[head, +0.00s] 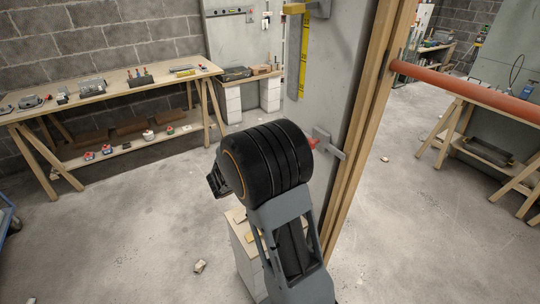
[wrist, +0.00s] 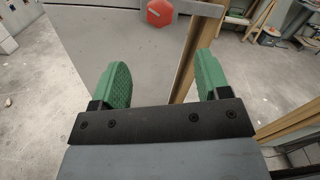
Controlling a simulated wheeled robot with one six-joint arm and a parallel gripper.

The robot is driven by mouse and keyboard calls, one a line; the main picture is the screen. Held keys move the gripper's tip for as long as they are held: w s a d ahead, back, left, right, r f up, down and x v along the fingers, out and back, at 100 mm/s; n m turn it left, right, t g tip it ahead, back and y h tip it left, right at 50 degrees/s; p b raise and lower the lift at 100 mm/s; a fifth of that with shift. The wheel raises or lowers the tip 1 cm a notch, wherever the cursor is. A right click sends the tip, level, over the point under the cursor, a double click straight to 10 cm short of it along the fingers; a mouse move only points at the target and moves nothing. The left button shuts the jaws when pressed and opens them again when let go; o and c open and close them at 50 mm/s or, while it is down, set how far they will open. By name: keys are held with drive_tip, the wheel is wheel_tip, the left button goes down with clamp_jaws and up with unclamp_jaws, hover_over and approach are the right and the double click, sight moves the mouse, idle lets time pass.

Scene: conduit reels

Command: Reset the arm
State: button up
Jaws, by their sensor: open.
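My gripper (wrist: 162,78) shows in the wrist view with its two green finger pads wide apart and nothing between them. Beyond the pads are a grey panel (wrist: 105,45) and a wooden post. A red hexagonal knob (wrist: 160,12) is at the top of the wrist view, beyond the fingertips and apart from them. In the head view my arm rises from the bottom centre and bends at a large black joint. The fingers are hidden there behind the arm.
A grey door panel (head: 345,75) with a metal handle (head: 327,142) stands just beyond my arm, beside a wooden frame (head: 368,120). A red pipe (head: 465,90) crosses at right. A workbench (head: 110,88) with tools stands at left. The floor between is mostly clear, with small scraps.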

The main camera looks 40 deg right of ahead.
idle(0.3)
drive_tip(key=s+a+f+m+g+y, duration=0.2)
drive_tip(key=s+a+f+m+y, duration=0.65)
drive_tip(key=m+y, duration=0.35)
drive_tip(key=s+a+r+m+t+y+p, duration=0.1)
drive_tip(key=a+r+m+t+y, duration=0.5)
drive_tip(key=a, duration=0.6)
wheel_tip(320, 180, up, 3)
drive_tip(key=s+m, duration=0.1)
drive_tip(key=m, duration=0.1)
drive_tip(key=shift+s+a+f+m+p, duration=0.2)
drive_tip(key=shift+s+m+p, duration=0.2)
drive_tip(key=shift+r+t, duration=0.3)
